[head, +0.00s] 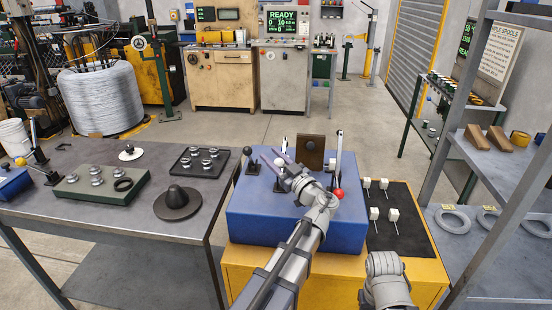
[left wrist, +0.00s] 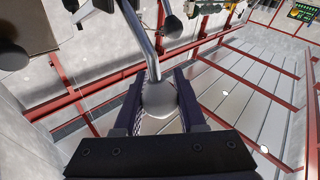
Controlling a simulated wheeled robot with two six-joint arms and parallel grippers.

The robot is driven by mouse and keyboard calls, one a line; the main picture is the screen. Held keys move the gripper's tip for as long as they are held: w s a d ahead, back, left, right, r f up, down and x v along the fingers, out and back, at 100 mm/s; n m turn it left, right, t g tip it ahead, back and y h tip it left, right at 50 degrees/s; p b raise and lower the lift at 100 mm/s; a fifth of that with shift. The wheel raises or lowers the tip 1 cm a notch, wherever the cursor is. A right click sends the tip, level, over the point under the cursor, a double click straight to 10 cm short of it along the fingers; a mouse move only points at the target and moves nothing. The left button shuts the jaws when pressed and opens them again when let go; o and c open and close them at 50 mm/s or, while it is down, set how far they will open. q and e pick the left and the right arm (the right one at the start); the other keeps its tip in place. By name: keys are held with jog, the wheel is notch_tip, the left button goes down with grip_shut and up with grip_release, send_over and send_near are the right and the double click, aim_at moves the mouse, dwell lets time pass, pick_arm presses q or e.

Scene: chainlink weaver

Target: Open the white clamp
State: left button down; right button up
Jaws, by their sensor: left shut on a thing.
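The white clamp's pale round knob (left wrist: 160,98) sits at the end of a bent metal rod (left wrist: 150,45) in the left wrist view. My left gripper (left wrist: 160,112) is shut on this knob, with a finger on each side. In the head view my left gripper (head: 275,160) is above the back left of the blue box (head: 255,222). The clamp's base is largely hidden there by my gripper and wrist. My right arm shows at the lower right of the head view, but its fingers are not visible.
A black-knobbed lever (head: 247,151) stands left of my left gripper. A red knob (head: 337,193) and an upright lever (head: 339,150) are to its right. A brown block (head: 310,152) stands behind. Several white cubes lie on the black mat (head: 400,239) at right.

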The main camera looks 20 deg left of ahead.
pick_arm(q)
jog(key=shift+s+d+f+b, duration=0.2)
jog(key=shift+s+f+b, duration=0.6)
jog(key=shift+f+b, duration=0.15)
jog(key=shift+s+d+f+b, duration=0.2)
jog(key=shift+s+f+b, duration=0.6)
jog(key=shift+f+b, duration=0.15)
jog(key=shift+s+d+f+b, duration=0.2)
jog(key=shift+s+f+b, duration=0.65)
jog(key=shift+f, duration=0.1)
jog(key=shift+s, duration=0.2)
jog(key=shift+f, duration=0.1)
jog(key=shift+s, duration=0.1)
jog(key=c, duration=0.9)
grip_release()
jog(key=o, duration=0.3)
jog(key=shift+o, duration=0.6)
jog(key=shift+w, duration=0.35)
